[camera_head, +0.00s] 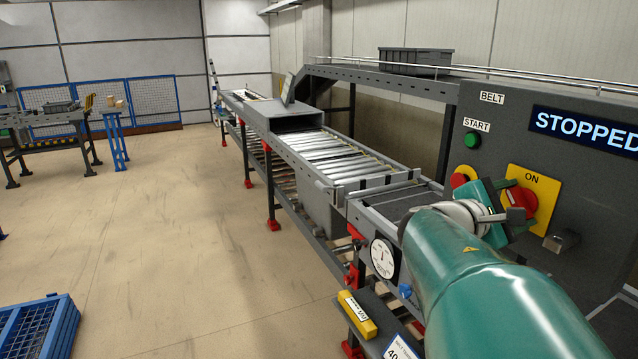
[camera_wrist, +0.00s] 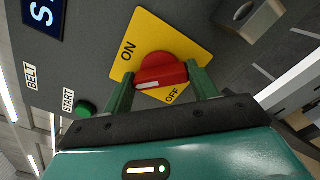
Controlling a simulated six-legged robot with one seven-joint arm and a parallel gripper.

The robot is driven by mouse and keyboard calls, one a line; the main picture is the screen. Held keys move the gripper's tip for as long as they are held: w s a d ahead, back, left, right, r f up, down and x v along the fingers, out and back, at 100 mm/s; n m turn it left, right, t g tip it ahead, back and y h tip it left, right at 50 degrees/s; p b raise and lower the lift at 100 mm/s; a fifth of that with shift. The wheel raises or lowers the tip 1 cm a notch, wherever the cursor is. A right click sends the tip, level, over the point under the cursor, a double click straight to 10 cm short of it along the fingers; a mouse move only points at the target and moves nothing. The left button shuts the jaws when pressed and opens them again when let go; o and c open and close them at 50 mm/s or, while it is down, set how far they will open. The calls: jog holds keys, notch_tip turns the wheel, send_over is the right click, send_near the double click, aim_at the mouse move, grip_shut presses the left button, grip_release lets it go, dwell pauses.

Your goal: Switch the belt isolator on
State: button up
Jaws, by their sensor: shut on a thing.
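The belt isolator is a red rotary knob (camera_wrist: 165,68) on a yellow plate (camera_wrist: 190,42) marked ON and OFF. In the wrist view the knob lies between my two green fingers, and my gripper (camera_wrist: 162,84) is shut on it. A white stripe on the knob's handle sits between the words ON and OFF. In the head view my gripper (camera_head: 514,208) reaches the isolator plate (camera_head: 546,185) from the left and partly covers the red knob (camera_head: 522,201). ON shows at the plate's top there; OFF is hidden.
The grey panel carries a display (camera_head: 585,133) reading STOPPED, a green START button (camera_head: 473,140) and a red button on yellow (camera_head: 462,177), partly behind my gripper. A grey block (camera_head: 562,241) juts out below the plate. The roller conveyor (camera_head: 335,155) runs away to the left.

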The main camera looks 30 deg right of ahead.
jog(key=m, duration=0.4)
jog(key=shift+m, duration=2.4)
jog(key=o, duration=1)
jog(key=shift+s, duration=0.1)
jog(key=shift+a, duration=0.15)
jog(key=w+a, duration=0.2)
jog(key=a, duration=1.1)
jog(key=shift+w+a, duration=0.15)
jog(key=shift+a, duration=0.05)
